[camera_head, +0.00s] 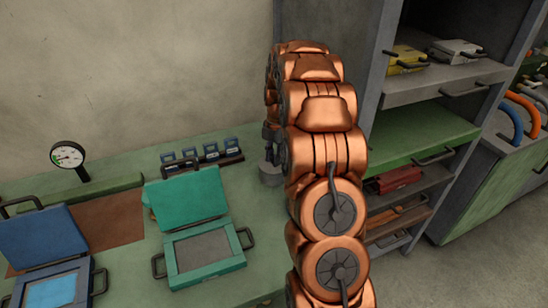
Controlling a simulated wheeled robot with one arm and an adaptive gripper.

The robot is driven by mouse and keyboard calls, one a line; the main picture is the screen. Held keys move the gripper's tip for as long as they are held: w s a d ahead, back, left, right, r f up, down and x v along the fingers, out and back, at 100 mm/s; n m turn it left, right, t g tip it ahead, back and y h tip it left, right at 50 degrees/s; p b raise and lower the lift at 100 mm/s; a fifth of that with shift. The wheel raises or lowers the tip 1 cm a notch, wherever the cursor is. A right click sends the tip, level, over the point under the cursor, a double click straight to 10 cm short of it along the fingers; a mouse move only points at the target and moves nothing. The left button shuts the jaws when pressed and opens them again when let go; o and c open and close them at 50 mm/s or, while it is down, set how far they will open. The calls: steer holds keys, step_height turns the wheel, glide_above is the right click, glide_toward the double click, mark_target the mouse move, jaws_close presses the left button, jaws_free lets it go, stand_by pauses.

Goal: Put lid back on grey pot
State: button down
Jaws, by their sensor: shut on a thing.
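A small grey pot (270,176) stands on the green bench, right of centre, partly hidden by my copper arm. My gripper (269,152) points down right above the pot, at or very near its top. It is shut on what seems to be the pot's lid, which is too small and too covered to make out clearly. I cannot tell whether the lid touches the pot's rim.
My arm arches across the middle and blocks the view behind it. A teal press (200,240) and a blue press (50,265) stand open on the bench (120,275). A gauge (68,156) and several small blue blocks (191,157) are behind. Grey shelving (378,75) rises at right.

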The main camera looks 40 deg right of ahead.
stand_by(0.4)
steer(key=c, duration=0.9)
jaws_free()
steer(key=shift+o, duration=0.5)
steer(key=o, duration=0.4)
steer(key=shift+r, duration=0.15)
steer(key=shift+r, duration=3.35)
steer(key=shift+c, duration=0.2)
jaws_close()
